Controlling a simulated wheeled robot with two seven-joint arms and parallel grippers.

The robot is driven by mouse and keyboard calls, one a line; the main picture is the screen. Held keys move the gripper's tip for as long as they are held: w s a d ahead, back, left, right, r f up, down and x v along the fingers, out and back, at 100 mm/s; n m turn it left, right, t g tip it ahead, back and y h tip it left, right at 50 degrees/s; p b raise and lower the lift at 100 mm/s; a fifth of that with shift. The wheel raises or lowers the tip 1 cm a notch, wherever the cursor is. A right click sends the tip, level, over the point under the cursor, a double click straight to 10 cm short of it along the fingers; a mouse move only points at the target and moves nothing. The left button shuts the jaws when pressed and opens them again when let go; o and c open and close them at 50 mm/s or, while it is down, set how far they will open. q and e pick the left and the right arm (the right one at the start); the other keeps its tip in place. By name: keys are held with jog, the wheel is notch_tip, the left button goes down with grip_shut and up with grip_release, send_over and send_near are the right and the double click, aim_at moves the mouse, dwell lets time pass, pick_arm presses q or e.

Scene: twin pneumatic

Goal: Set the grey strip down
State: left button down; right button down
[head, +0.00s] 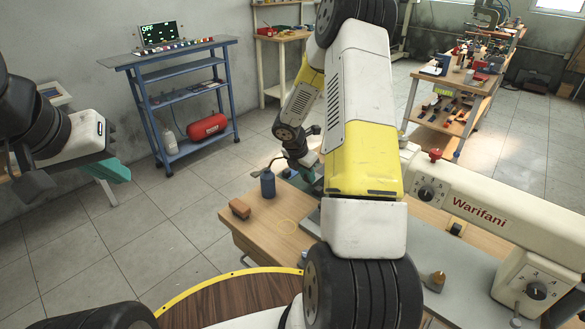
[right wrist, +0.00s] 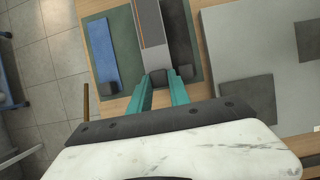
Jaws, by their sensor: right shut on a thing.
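The grey strip (right wrist: 152,32), with a thin orange line and a dark end block (right wrist: 158,77), shows in the right wrist view. My right gripper (right wrist: 158,92) has its teal fingers on either side of that dark block and is shut on it. The strip is over a dark green mat (right wrist: 127,62); I cannot tell whether it touches the mat. In the head view my right gripper (head: 305,176) is mostly hidden behind my arm, and the strip cannot be made out. My left gripper (head: 116,172) is at the left, over the floor, far from the strip; its opening is unclear.
A blue strip (right wrist: 103,50) with a dark end block lies left of the grey strip; a darker strip (right wrist: 180,35) is close on its right. The Warifani machine (head: 480,208) is at the right.

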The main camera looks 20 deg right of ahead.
jog(key=shift+w+d+f, duration=0.15)
jog(key=shift+d+f, duration=0.05)
jog(key=shift+f, duration=1.55)
jog(key=shift+f, duration=0.1)
jog(key=c, duration=1.2)
grip_release()
